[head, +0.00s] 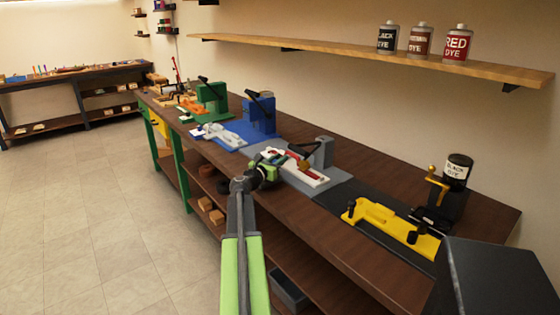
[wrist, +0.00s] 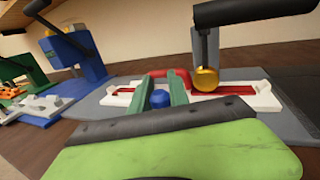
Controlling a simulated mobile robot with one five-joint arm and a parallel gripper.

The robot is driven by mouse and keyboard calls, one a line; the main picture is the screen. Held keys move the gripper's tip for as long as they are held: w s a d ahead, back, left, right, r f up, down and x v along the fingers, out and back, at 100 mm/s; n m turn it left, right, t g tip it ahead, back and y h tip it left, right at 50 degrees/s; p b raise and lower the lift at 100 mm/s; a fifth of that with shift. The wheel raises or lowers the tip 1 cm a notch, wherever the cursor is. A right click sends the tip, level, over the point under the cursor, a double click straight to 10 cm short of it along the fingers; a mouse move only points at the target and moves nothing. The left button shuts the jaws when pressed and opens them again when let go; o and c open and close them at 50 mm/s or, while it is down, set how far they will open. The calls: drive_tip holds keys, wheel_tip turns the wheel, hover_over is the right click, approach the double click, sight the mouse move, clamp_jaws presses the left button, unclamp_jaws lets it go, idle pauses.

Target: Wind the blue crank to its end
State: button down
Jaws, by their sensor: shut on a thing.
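My gripper (wrist: 162,92) has its two green fingers on either side of a small blue round knob (wrist: 159,98), the part of the blue crank that I can see. The fingers are shut on it. The crank's arm and pivot are hidden behind my gripper's dark and light green body. The knob is in front of a white plate (wrist: 122,92) with red slots, on a grey station. In the head view my gripper (head: 272,166) is at the near left end of that white plate (head: 311,177), and the blue knob cannot be made out.
A grey post (head: 323,152) with a dark lever and brass ball (wrist: 206,79) stands over the plate. A blue station (head: 261,115) and a green one (head: 213,97) lie farther left. A yellow fixture (head: 385,225) is to the right. Dye bottles (head: 457,44) stand on the shelf.

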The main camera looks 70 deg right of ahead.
drive_tip(key=n+t, duration=0.2)
drive_tip(key=t, duration=0.1)
drive_tip(key=w+d+n+t, duration=0.1)
drive_tip(key=t, duration=0.1)
drive_tip(key=shift+d+n, duration=0.1)
drive_tip(key=shift+n, duration=0.2)
drive_tip(key=n+t, duration=0.1)
drive_tip(key=t, duration=0.1)
drive_tip(key=w+n+t, duration=0.1)
drive_tip(key=t, duration=0.1)
drive_tip(key=shift+w+d+n, duration=0.2)
drive_tip(key=shift+d+n, duration=0.1)
drive_tip(key=shift+d, duration=0.1)
drive_tip(key=n+t+y, duration=0.1)
drive_tip(key=t, duration=0.1)
drive_tip(key=w+n+t, duration=0.1)
drive_tip(key=shift+w+d+t+y, duration=0.15)
drive_tip(key=shift+d+t+y, duration=0.05)
drive_tip(key=shift+t+y, duration=0.2)
drive_tip(key=shift+w+n+t+y, duration=0.35)
drive_tip(key=shift+n+t+y, duration=0.15)
drive_tip(key=shift+n+t, duration=0.2)
drive_tip(key=shift+w+n+t+y, duration=0.3)
drive_tip(key=shift+n+t+y, duration=0.2)
drive_tip(key=shift+n+t, duration=0.15)
drive_tip(key=c, duration=1.3)
unclamp_jaws()
drive_tip(key=shift+o, duration=0.2)
drive_tip(key=shift+a, duration=0.1)
